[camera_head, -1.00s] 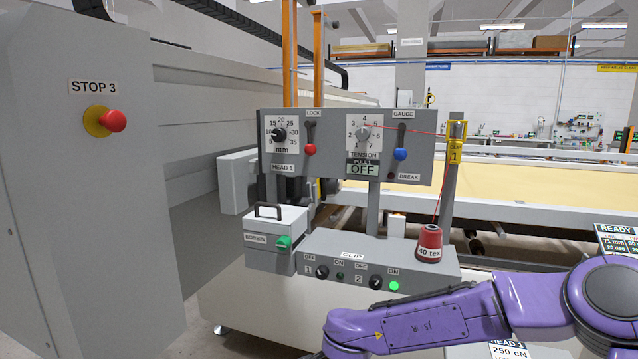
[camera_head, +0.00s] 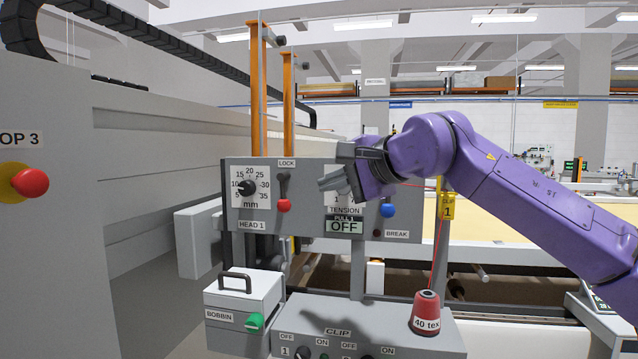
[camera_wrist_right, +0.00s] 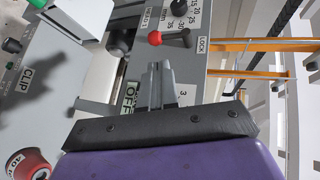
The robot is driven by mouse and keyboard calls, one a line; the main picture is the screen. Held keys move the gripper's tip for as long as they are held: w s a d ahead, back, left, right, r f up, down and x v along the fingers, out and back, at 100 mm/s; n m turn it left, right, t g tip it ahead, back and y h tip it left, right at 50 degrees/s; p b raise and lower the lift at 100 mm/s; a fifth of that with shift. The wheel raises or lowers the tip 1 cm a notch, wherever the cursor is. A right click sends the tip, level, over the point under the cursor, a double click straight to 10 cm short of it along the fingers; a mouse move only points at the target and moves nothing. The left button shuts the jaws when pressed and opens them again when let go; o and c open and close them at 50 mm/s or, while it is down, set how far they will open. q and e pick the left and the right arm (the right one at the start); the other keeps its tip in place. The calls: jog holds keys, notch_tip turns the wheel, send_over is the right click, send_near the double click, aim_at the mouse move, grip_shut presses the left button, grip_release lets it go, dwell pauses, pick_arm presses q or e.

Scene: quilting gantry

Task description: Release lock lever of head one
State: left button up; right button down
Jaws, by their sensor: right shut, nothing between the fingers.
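The HEAD 1 panel (camera_head: 300,228) stands upright in the middle of the head view. In the right wrist view the lever's red knob (camera_wrist_right: 155,38) lies beyond the fingertips, with the lever sticking out from the panel. My right gripper (camera_head: 325,183) is shut and empty. It is in front of the tension dial, which it mostly hides, to the right of the lever and apart from it. My left gripper is not in view.
The blue GAUGE knob (camera_head: 388,210) is right of my gripper. Below are the bobbin box (camera_head: 238,300), the CLIP box (camera_head: 400,325) and the red thread cone (camera_head: 426,310). A red stop button (camera_head: 30,182) is at left. A red thread runs to the yellow clip (camera_head: 448,206).

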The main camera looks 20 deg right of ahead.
jog(key=p, duration=0.2)
send_near(284, 195)
notch_tip(284, 195, down, 2)
jog(key=w, duration=0.3)
jog(key=shift+w+a+p, duration=0.55)
jog(key=shift+w+a, duration=0.5)
jog(key=shift+w, duration=0.05)
jog(key=shift+w+a+p, duration=0.2)
jog(key=shift+w+p, duration=0.25)
jog(key=shift+p, duration=0.6)
jog(key=shift+f, duration=0.15)
